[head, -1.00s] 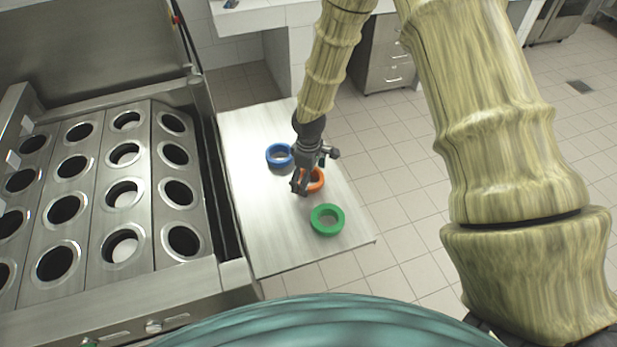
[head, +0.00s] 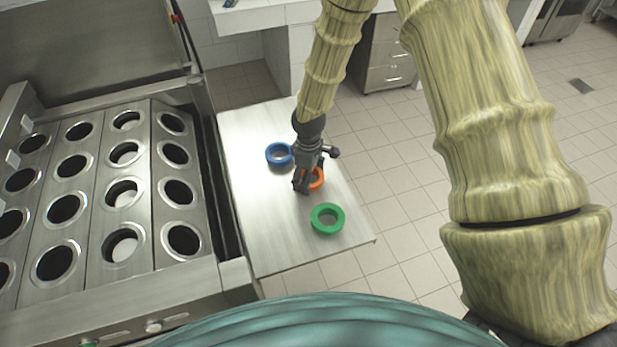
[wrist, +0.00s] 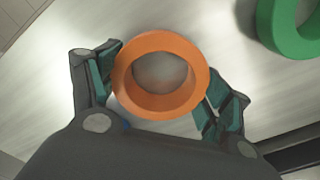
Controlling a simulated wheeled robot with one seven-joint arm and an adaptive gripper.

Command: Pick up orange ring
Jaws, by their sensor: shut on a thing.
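The orange ring (head: 317,179) is at the steel side table, between the blue ring and the green ring, partly hidden behind my gripper (head: 303,187) in the head view. In the wrist view the orange ring (wrist: 124,88) sits between the two teal-padded fingers of my gripper (wrist: 163,90). The fingers press on its left and right outer sides, so my gripper is shut on it. I cannot tell whether the ring is lifted off the table.
A green ring (head: 327,218) lies nearer on the side table (head: 275,235), and a blue ring (head: 279,154) lies farther back to the left. A steel cup filler (head: 145,215) with rows of round holes stands left of the table.

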